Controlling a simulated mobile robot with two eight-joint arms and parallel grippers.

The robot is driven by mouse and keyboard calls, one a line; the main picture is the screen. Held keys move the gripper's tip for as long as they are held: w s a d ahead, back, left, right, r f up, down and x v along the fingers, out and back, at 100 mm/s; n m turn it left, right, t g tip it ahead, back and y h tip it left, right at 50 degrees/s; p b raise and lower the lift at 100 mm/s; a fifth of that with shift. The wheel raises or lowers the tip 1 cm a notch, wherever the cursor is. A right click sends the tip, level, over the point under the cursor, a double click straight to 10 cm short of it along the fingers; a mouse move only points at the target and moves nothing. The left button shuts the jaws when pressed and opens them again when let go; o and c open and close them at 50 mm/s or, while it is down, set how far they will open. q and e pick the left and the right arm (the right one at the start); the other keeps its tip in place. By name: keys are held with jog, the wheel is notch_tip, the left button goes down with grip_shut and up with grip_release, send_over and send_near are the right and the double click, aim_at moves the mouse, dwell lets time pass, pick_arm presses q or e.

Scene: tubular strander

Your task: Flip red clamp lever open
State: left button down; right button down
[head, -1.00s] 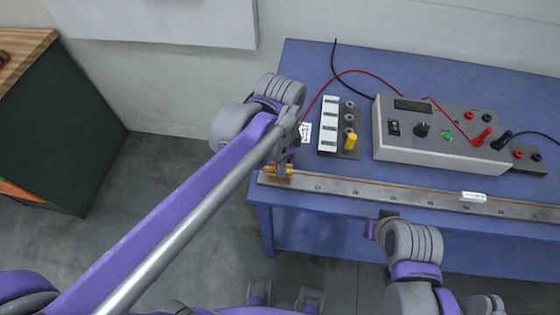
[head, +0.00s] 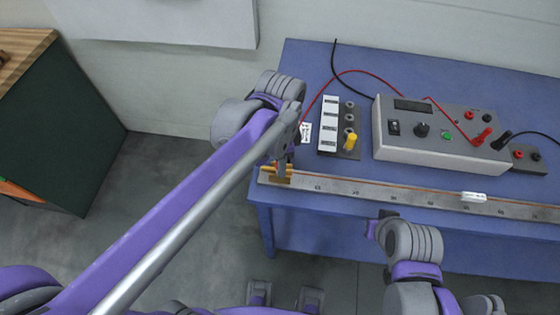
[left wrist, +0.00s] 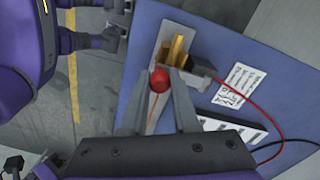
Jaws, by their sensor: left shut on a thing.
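The red clamp lever's round red knob (left wrist: 159,80) sits between the fingertips of my left gripper (left wrist: 160,92) in the left wrist view. The gripper is shut on it. Just beyond is the brass clamp block (left wrist: 180,48), at the end of the metal rail. In the head view my left gripper (head: 282,162) is over the brass clamp (head: 275,174) at the rail's left end. My arm largely hides the lever there. My right gripper (head: 384,226) is small and low, in front of the table edge; its jaws do not show clearly.
The graduated rail (head: 400,193) runs along the front of the blue table (head: 310,65). Behind it stand a grey meter box (head: 440,155) and a terminal block with a yellow knob (head: 351,141). Red and black wires cross the table top.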

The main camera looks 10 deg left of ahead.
pick_arm(q)
jog(key=shift+w+r+g, duration=0.55)
jog(key=shift+r+g, duration=0.05)
jog(key=shift+g, duration=0.5)
jog(key=shift+w+r+g+b, duration=0.35)
jog(key=shift+w+r+g, duration=0.15)
jog(key=shift+g, duration=0.6)
jog(key=shift+w+r+g+b, duration=0.4)
jog(key=shift+w+g+b, duration=0.3)
jog(key=shift+g+b, duration=0.45)
jog(key=c, duration=0.7)
grip_release()
jog(key=shift+o, duration=0.2)
jog(key=v, duration=1)
jog(key=shift+w+r, duration=0.3)
